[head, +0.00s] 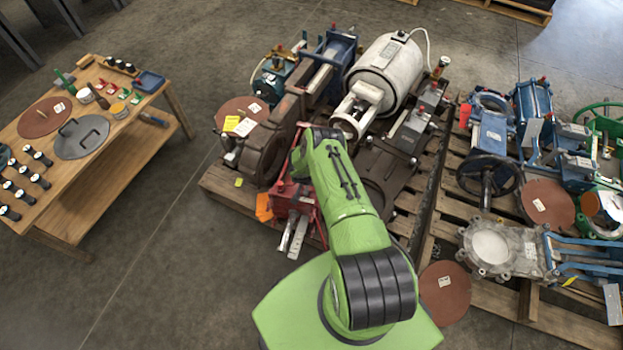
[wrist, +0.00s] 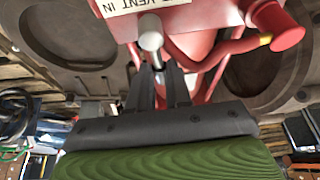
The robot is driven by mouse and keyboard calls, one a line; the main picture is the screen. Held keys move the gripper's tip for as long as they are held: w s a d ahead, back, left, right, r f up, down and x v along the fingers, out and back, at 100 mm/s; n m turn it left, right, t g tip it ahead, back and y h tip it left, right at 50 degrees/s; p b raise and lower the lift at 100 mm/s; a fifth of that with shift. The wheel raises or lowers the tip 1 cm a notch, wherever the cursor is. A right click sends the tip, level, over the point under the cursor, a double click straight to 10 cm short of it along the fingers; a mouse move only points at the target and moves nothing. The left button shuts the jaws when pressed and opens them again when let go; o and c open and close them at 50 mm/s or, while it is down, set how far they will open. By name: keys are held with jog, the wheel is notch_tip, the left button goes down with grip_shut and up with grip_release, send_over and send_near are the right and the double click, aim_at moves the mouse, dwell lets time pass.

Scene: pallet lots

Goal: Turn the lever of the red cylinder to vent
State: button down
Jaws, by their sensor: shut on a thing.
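The red cylinder (wrist: 205,45) fills the top middle of the wrist view, with a white label (wrist: 128,5) on which "VENT IN" can be read. A pale metal lever with a rounded end (wrist: 150,38) stands out below the label. My gripper (wrist: 160,72) is shut on the lever, its dark fingers at the lever's lower part. In the head view, part of the red cylinder (head: 284,196) shows left of my green arm, which hides the rest of it, the lever and my gripper. The lever's setting cannot be told.
A red pipe with a round end (wrist: 285,30) juts out right of the lever. The wooden pallet (head: 222,190) is crowded with machine parts, including a white tank (head: 384,65). Another loaded pallet (head: 500,300) stands right. A wooden table (head: 75,215) stands left, with clear floor between.

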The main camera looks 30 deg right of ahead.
jog(key=shift+s+m, duration=0.1)
jog(key=shift+m, duration=0.2)
jog(key=c, duration=1.1)
grip_release()
jog(key=shift+o, duration=0.2)
jog(key=p+v, duration=0.6)
jog(key=v, duration=0.9)
jog(key=shift+r+p, duration=0.4)
jog(key=shift+a, duration=0.15)
